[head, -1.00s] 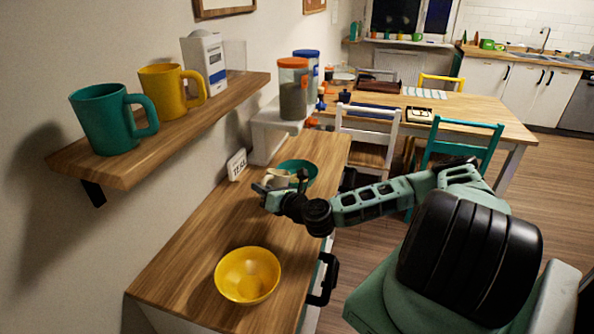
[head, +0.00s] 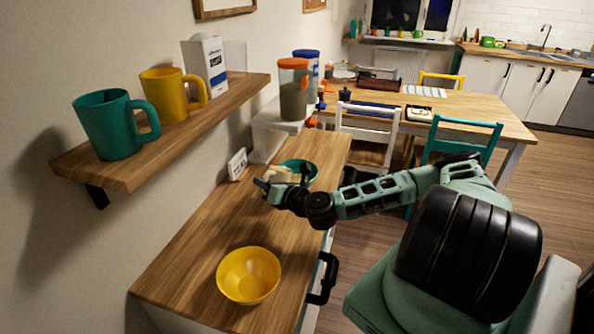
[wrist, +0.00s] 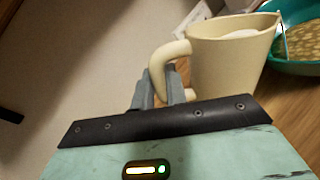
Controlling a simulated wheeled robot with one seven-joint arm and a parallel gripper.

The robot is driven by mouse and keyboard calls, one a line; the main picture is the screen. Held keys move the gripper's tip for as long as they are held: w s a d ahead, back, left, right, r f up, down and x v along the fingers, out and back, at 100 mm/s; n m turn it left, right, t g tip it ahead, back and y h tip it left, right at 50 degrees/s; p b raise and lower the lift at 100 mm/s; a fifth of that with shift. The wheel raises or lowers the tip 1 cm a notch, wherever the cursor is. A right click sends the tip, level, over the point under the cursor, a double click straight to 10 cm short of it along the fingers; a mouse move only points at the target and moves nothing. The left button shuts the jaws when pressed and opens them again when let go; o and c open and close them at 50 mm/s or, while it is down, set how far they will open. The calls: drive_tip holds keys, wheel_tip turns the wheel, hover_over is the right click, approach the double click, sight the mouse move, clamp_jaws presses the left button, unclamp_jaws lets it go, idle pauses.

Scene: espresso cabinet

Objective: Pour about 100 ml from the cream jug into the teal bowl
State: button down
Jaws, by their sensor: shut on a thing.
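The cream jug (wrist: 228,65) is held by its handle in my gripper (wrist: 163,88), which is shut on it. Something pale shows inside the jug's mouth. The teal bowl (wrist: 278,67) is just beyond the jug at the upper right of the wrist view, with lumpy beige contents. A thin line runs below the jug's spout over the bowl; I cannot tell if it is a stream. In the head view the jug (head: 278,175) looks tilted toward the teal bowl (head: 312,169), its spout end close to the rim. My gripper (head: 267,187) partly hides the jug there.
A yellow bowl (head: 248,276) stands nearer on the wooden counter (head: 207,225), with clear counter between. A small white clock (head: 237,164) is by the wall. Jars (head: 292,90) stand on a white riser behind the bowl. A shelf (head: 150,150) with mugs overhangs at left.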

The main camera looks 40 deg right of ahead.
drive_tip(key=shift+w+d+r+p, duration=0.1)
drive_tip(key=shift+d+r+p, duration=0.15)
drive_tip(key=shift+r+p, duration=0.2)
drive_tip(key=shift+w+d+r+m+p, duration=0.1)
drive_tip(key=shift+d+r+m+p, duration=0.15)
drive_tip(key=shift+r+p, duration=0.15)
drive_tip(key=shift+d+r+m+p, duration=0.15)
drive_tip(key=shift+r+m+p, duration=0.1)
drive_tip(key=shift+r+p, duration=0.15)
drive_tip(key=shift+w+d+r, duration=0.1)
drive_tip(key=shift+d+r, duration=0.15)
drive_tip(key=shift+w+d+r+m+g+y+p, duration=0.1)
drive_tip(key=shift+d+r+m+g+y+p, duration=0.15)
drive_tip(key=shift+r+m+p, duration=0.35)
drive_tip(key=shift+w+d+r+m+g+y+p, duration=0.15)
drive_tip(key=shift+d+r+m+p, duration=0.15)
drive_tip(key=shift+p, duration=0.45)
drive_tip(key=shift+d+m, duration=0.25)
drive_tip(key=shift+m, duration=0.15)
